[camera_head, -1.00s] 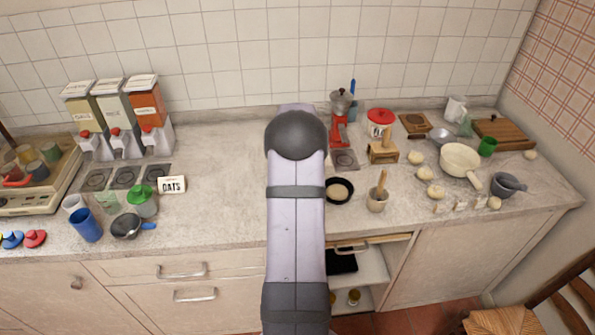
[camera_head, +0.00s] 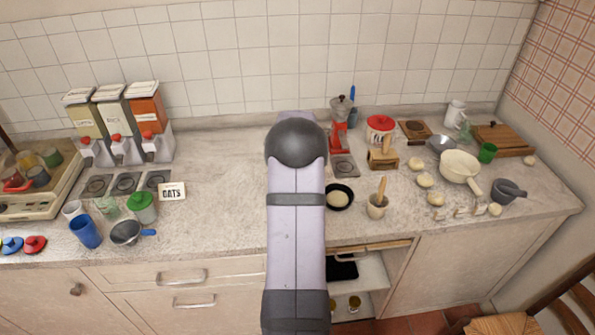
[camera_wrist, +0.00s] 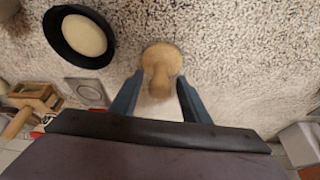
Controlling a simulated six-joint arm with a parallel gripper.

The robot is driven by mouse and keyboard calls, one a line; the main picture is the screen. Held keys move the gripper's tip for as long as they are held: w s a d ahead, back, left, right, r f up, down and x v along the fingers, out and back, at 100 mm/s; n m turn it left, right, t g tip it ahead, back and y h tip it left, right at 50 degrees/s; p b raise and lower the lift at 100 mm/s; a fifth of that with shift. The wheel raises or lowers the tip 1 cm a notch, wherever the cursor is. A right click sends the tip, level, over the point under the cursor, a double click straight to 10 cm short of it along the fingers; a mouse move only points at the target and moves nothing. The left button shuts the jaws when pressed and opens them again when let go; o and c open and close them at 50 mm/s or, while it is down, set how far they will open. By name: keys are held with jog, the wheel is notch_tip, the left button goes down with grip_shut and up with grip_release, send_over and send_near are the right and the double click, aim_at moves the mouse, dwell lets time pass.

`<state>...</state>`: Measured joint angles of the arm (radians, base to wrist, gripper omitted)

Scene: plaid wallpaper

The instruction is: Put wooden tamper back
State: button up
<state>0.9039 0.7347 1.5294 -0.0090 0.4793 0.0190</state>
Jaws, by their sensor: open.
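The wooden tamper (camera_wrist: 160,58) stands on the counter in the wrist view, seen from above, with a round pale base and a knob handle. My gripper (camera_wrist: 159,82) is open, with one blue-grey finger on each side of the tamper's handle. I cannot tell whether either finger touches it. In the head view my own arm hides both the gripper and the tamper. A grey square plate with a round recess (camera_head: 345,166) lies on the counter right of my arm; it also shows in the wrist view (camera_wrist: 87,92).
A black pan with pale contents (camera_head: 339,197) sits right of my arm, near a mortar with a pestle (camera_head: 377,206).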

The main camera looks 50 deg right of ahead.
jog(key=b+v, duration=0.3)
jog(key=v, duration=0.9)
jog(key=shift+f, duration=0.1)
jog(key=w+a+f+n+y, duration=0.1)
jog(key=a+f+n, duration=0.15)
jog(key=a, duration=0.95)
jog(key=w+a+f+n+y, duration=0.1)
jog(key=a+f+n, duration=0.15)
jog(key=a, duration=0.95)
jog(key=s+a+f+n+g, duration=0.1)
jog(key=s+a+f+n, duration=0.1)
jog(key=s+a, duration=0.4)
jog(key=s+a+f+n+g+y, duration=0.1)
jog(key=s+a+f+n, duration=0.1)
jog(key=s+a, duration=0.5)
jog(key=a+n, duration=0.1)
jog(key=a, duration=0.3)
jog(key=shift+a+f+n+g+y, duration=0.3)
jog(key=shift+a+f+g, duration=0.05)
jog(key=shift+a+g, duration=0.05)
